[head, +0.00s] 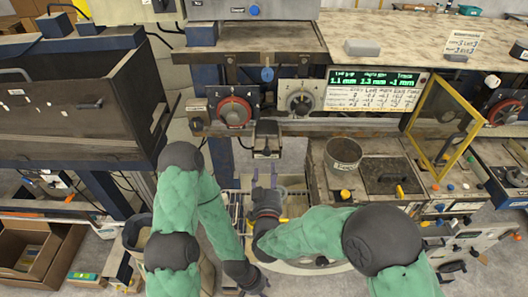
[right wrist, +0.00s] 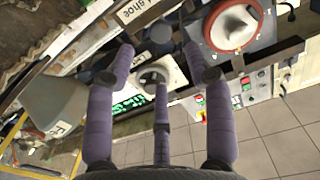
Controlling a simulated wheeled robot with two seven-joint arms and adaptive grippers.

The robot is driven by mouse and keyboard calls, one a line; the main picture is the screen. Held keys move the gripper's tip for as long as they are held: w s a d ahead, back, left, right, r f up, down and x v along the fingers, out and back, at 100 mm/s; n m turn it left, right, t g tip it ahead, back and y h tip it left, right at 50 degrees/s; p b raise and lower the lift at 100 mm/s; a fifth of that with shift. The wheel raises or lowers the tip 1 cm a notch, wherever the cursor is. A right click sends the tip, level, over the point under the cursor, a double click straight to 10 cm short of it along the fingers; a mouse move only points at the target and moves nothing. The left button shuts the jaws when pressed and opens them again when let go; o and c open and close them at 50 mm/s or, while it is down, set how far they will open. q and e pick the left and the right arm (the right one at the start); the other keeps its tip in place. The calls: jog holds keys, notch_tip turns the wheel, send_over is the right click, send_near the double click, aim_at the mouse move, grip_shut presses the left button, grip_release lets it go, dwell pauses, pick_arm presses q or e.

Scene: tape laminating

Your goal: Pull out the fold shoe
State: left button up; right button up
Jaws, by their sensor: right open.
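The fold shoe seems to be the dark block (head: 267,137) under the rail, between the red dial and the grey dial. My right gripper (head: 264,177) is just below the block in the head view, fingers pointing up. In the right wrist view it is open (right wrist: 160,60), with the knob seen between its spread fingers; I see no contact. My left gripper (head: 256,284) is low at the bottom edge, its fingers unclear.
The red dial (head: 235,112) and grey dial (head: 300,98) flank the block. A green-lit display (head: 375,80) is to the right. A round pot (head: 343,154) stands on the lower bench. A yellow-framed panel (head: 445,127) stands farther right. Tiled floor (right wrist: 270,140) shows in the wrist view.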

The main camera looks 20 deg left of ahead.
aim_at(267, 155)
jog(key=x, duration=0.9)
jog(key=shift+f, duration=0.15)
jog(key=shift+s, duration=0.1)
grip_shut()
jog(key=shift+s, duration=0.1)
